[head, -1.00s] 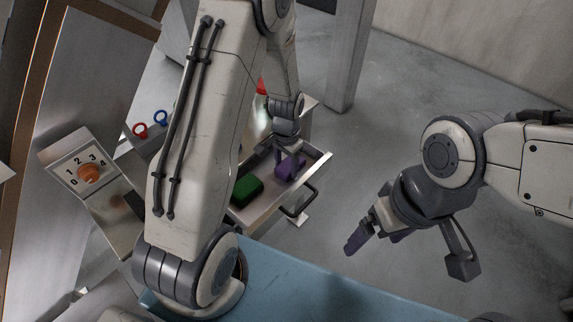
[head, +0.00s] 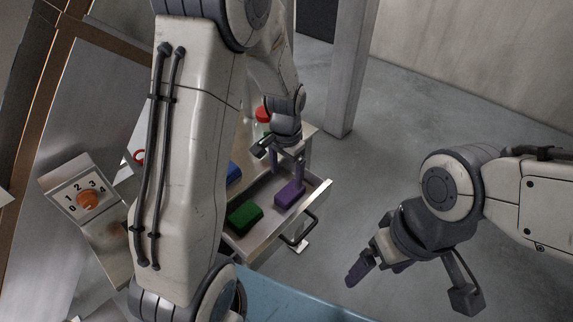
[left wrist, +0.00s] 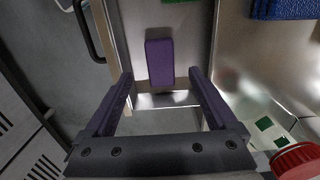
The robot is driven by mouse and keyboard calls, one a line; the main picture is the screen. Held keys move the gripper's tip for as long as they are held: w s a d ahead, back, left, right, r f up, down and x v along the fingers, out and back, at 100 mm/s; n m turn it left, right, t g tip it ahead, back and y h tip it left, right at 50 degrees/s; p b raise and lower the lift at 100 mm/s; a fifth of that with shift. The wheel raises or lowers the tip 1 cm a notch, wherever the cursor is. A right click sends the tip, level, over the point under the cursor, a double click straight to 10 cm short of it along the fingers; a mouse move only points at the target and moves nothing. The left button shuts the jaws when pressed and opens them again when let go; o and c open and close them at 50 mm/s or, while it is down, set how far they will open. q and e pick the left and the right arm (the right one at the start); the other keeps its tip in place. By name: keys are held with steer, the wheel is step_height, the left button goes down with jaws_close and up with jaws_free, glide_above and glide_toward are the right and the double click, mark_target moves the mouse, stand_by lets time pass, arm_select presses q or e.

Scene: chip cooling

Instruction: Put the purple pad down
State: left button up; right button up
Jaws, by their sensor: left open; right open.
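The purple pad (head: 290,194) lies in the open metal drawer (head: 262,233), at its right part in the head view. In the left wrist view the purple pad (left wrist: 160,62) lies flat, beyond the open fingers and apart from them. My left gripper (head: 287,168) is open and empty above the pad. Its two purple-grey fingers are spread wide in the left wrist view (left wrist: 160,85). My right gripper (head: 376,268) is open and empty, well to the right of the drawer over the floor.
A green pad (head: 243,215) lies in the same drawer, left of the purple one. A blue item (head: 234,172) and a red-capped bottle (head: 263,116) stand behind the drawer. The drawer handle (head: 302,231) sticks out. An orange dial (head: 88,200) is at left.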

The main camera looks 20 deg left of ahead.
mark_target(286, 195)
arm_select(q)
steer(key=shift+r, duration=1.75)
step_height(286, 195, down, 12)
steer(key=shift+s+f, duration=0.1)
steer(key=shift+w+r, duration=0.2)
steer(key=shift+r, duration=0.15)
steer(key=shift+s+r, duration=0.1)
steer(key=shift+r, duration=1.5)
steer(key=shift+f, duration=0.1)
